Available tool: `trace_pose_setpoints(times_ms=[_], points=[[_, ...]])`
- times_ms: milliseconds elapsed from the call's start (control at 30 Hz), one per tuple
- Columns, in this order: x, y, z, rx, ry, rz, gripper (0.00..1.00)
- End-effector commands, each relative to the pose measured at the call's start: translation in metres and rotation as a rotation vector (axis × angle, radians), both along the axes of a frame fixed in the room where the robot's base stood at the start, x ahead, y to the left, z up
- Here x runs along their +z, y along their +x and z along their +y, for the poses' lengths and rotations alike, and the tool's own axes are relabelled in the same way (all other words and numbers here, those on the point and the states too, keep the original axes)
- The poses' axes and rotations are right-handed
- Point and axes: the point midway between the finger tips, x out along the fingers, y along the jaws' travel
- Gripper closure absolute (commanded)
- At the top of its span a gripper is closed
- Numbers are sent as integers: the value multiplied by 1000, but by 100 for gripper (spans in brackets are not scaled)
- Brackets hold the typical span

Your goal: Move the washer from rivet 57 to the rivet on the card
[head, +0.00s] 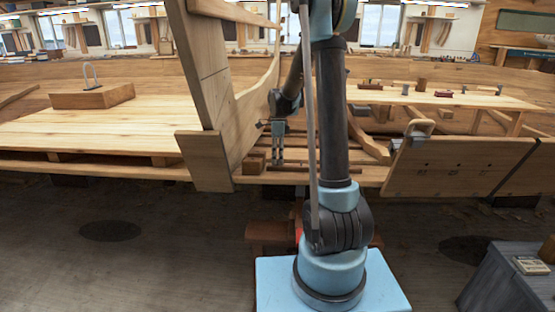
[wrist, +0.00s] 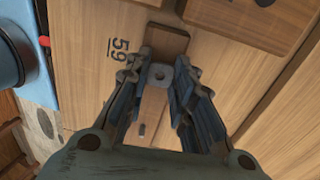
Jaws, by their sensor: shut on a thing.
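In the wrist view my gripper (wrist: 158,76) has its two fingers on either side of a small grey square piece with a dark centre, which looks like the washer (wrist: 159,74). A pale wooden strip (wrist: 152,112) shows between the fingers, below the washer in the picture. A sideways number, which looks like 59 (wrist: 120,48), is marked on the plank left of the fingertips. In the head view my gripper (head: 277,150) points down beside the upright hull planks; the washer is too small to see there. I cannot make out rivet 57 or the card's rivet.
A dark wooden block (wrist: 166,40) lies just past the fingertips. Tall hull planks (head: 208,100) stand left of my arm. A bench with tools (head: 440,98) is behind, right. A small pale item (head: 530,265) lies on a grey stand (head: 505,285), front right.

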Motion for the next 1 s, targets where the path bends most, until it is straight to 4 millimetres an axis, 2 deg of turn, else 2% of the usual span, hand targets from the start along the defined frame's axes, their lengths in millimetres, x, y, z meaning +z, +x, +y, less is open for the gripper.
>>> trace_pose_setpoints(times_ms=[567,600,733,767,833,867,1000], points=[[-7,-2,0,0,0,0,96],[-8,-2,0,0,0,0,99],[-9,-3,0,0,0,0,100],[-9,-3,0,0,0,0,75],[-9,-3,0,0,0,0,59],[-9,-3,0,0,0,0,54],[-9,-3,0,0,0,0,54]])
